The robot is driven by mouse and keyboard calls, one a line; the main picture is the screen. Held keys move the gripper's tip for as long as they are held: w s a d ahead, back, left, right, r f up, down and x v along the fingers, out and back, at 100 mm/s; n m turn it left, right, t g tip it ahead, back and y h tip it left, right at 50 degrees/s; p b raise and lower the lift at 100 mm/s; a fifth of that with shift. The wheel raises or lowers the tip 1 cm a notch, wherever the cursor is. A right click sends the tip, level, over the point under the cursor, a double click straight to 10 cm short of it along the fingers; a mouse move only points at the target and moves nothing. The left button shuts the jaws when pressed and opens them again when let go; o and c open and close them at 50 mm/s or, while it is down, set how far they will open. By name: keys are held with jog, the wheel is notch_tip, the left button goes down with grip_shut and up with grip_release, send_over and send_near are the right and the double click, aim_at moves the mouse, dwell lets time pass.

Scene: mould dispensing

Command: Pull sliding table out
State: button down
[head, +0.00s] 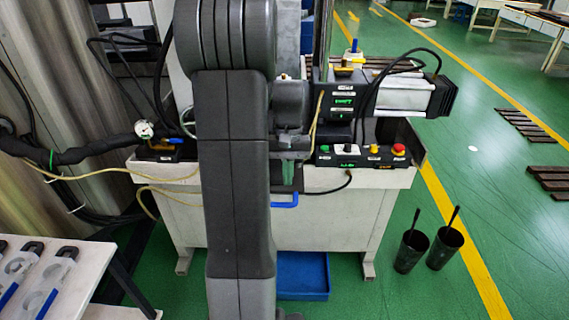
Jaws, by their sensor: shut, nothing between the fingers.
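My arm's thick grey link stands upright across the picture. I cannot make out my gripper's fingers, so its distance from the handle is unclear.
A blue bin (302,276) lies on the floor under the bench. Two dark buckets (411,250) with sticks stand at the right. A control box (362,155) with buttons sits on the bench. A white table (62,280) with tools is at lower left.

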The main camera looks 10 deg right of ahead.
aim_at(287, 206)
jog(key=x, duration=0.5)
jog(key=shift+f, duration=0.1)
jog(key=s, duration=0.1)
jog(key=s+a, duration=0.1)
jog(key=s, duration=0.1)
jog(key=shift+s, duration=0.25)
dwell(0.4)
jog(key=p+v, duration=0.7)
jog(key=v, duration=0.3)
jog(key=shift+p, duration=0.4)
jog(key=shift+f, duration=0.1)
